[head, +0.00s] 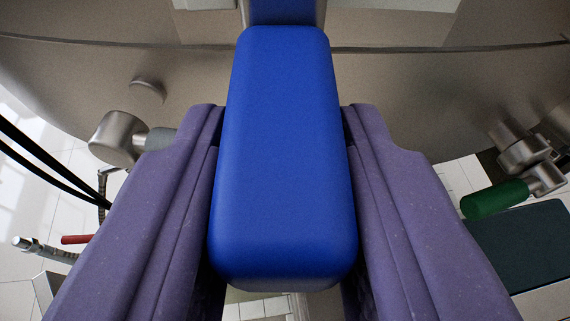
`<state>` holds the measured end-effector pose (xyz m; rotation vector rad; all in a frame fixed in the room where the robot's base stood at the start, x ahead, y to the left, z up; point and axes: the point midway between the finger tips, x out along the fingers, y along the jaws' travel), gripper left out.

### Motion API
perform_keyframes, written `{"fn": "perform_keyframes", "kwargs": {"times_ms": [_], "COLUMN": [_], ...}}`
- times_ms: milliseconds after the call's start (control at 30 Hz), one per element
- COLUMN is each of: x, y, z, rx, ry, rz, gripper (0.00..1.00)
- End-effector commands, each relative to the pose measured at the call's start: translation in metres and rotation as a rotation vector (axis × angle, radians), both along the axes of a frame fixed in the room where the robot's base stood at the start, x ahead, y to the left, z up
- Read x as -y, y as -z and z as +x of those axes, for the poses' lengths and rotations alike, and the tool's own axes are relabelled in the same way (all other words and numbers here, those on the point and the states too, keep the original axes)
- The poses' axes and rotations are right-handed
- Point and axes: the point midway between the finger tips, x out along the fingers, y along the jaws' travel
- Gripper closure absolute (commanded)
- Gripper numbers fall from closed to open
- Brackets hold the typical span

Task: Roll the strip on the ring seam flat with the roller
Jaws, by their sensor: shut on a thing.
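My gripper (285,118), with two purple fingers, is shut on a blue handle (284,160), which I take to be the roller's. The handle points up the picture, and a narrower blue part continues past the top edge. The roller's working end is out of view. Behind it is a large curved metal body (430,85), with a dark seam line (420,48) running across it near the top. The handle covers the middle of the seam. I cannot make out the strip, nor whether the roller touches the metal.
A metal fitting (118,138) sticks out at left, below a small round boss (148,90). Pipework with a green handle (494,198) is at right, above a dark green box (530,245). Black cables (45,160) and a red-ended part (76,239) are at left. White tiles lie below.

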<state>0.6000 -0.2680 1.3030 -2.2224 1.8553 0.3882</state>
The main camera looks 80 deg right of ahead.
Motion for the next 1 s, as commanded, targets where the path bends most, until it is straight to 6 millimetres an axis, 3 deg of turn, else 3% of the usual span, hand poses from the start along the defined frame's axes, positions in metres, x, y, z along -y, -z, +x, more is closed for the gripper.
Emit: {"fn": "perform_keyframes", "kwargs": {"times_ms": [200, 567, 1000], "x": [-0.002, -0.004, -0.061], "y": [-0.001, 0.000, 0.003], "z": [0.019, 0.020, 0.011], "rx": [0.000, 0.001, 0.003], "ry": [0.001, 0.001, -0.001], "rz": [-0.002, -0.002, -0.002], "gripper": [1.00, 1.00, 1.00]}}
